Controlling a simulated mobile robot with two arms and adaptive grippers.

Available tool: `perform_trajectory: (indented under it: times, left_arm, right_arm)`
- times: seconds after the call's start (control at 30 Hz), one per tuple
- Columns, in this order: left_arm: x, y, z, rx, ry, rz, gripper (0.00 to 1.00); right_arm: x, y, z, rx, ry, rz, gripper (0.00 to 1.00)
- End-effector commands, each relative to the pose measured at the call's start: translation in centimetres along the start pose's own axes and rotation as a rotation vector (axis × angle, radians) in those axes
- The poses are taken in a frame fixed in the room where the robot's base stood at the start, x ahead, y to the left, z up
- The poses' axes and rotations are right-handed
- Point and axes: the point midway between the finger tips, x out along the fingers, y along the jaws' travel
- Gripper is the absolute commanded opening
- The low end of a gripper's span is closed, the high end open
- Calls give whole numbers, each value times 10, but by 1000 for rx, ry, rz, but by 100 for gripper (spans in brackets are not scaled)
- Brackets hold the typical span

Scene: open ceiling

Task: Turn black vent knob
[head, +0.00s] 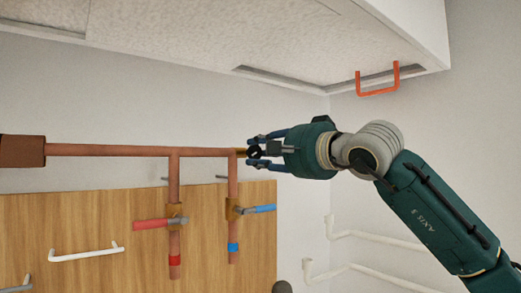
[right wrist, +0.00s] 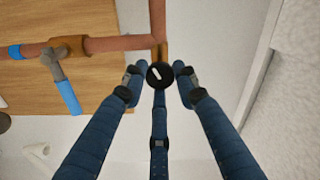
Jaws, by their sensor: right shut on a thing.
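The black vent knob (right wrist: 160,75) is a small round black cap with a white mark, on a brass end of the copper pipe. In the head view the knob (head: 254,152) is at the right end of the horizontal copper pipe (head: 110,150). My right gripper (head: 258,152) reaches it from the right. In the right wrist view its blue fingers (right wrist: 158,80) stand around the knob and are shut on it, with a third finger below. Part of the knob is hidden by the fingers in the head view. My left gripper is not in view.
Below the pipe are a red-handled valve (head: 152,224) and a blue-handled valve (head: 262,209) in front of a wooden panel (head: 100,207). A white ceiling box with an orange handle (head: 378,93) hangs above. White wall pipes (head: 375,240) run at the lower right.

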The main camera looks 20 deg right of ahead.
Motion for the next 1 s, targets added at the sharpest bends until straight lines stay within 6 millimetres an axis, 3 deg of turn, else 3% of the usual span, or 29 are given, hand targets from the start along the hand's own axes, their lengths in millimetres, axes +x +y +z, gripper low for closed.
perform_trajectory:
  times: [0.5, 1.0]
  left_arm:
    - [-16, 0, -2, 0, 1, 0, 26]
    - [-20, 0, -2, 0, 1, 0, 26]
  right_arm:
    - [2, 5, 3, -429, -10, 11, 3]
    - [2, 6, 4, -585, -12, 11, 3]
